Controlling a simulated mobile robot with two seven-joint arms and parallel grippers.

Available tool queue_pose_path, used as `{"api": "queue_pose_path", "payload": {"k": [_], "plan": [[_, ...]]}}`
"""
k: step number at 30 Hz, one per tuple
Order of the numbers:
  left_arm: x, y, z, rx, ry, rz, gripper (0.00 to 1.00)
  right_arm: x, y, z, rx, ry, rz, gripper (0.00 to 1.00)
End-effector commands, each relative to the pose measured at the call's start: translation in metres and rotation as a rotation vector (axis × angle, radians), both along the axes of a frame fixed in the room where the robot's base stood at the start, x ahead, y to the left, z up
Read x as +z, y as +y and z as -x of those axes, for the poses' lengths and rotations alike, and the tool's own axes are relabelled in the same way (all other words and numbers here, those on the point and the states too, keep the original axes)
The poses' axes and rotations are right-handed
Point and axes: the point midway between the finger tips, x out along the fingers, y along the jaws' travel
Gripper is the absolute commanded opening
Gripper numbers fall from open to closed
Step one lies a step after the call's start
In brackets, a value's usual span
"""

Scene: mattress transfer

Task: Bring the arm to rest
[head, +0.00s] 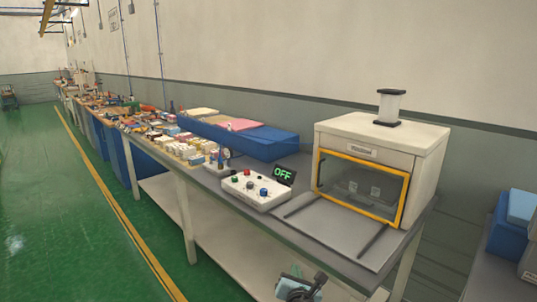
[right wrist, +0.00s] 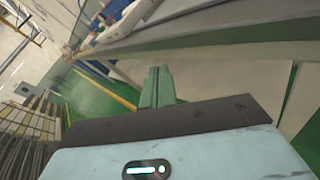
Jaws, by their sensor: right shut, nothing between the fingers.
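My right gripper (head: 318,280) shows at the bottom edge of the head view, low in front of the long workbench (head: 340,240) and apart from it. Only its tip end and part of its pale blue body are in the picture. In the right wrist view its two green fingers (right wrist: 157,84) are together, with nothing between them. The bench edge and a bench leg lie beyond the fingers there. The rest of my right arm is hidden below the head view. My left gripper is not in view.
On the bench stand a white oven-like box (head: 420,140) with an orange-framed door, a control box (head: 254,190) with a display reading OFF, and a blue tray (head: 262,146). More boxes (head: 520,225) stand at far right. The green floor (head: 60,220) at left is clear.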

Motion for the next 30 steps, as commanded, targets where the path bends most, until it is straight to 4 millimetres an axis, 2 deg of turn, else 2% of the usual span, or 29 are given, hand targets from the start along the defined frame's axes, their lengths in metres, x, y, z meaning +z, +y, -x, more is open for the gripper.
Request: {"api": "queue_pose_path", "payload": {"k": [1, 5, 9, 15, 22, 26, 30], "plan": [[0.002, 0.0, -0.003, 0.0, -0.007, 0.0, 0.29, -0.018, -0.001, 0.014, -0.008, 0.035, -0.074, 0.0], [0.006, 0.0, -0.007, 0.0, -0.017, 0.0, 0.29, -0.064, -0.003, 0.056, -0.051, 0.132, -0.322, 0.0], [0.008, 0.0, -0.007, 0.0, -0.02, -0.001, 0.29, -0.114, -0.011, 0.114, -0.136, 0.246, -0.638, 0.0], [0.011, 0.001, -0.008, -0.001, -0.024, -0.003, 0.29, -0.165, -0.027, 0.203, -0.313, 0.378, -1.073, 0.0], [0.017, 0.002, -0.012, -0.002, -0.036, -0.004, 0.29, -0.196, -0.053, 0.308, -0.57, 0.466, -1.534, 0.0], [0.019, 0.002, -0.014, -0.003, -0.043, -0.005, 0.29, -0.201, -0.071, 0.366, -0.732, 0.48, -1.774, 0.0], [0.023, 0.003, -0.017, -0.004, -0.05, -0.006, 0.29, -0.196, -0.091, 0.426, -0.909, 0.468, -2.015, 0.0]]}}
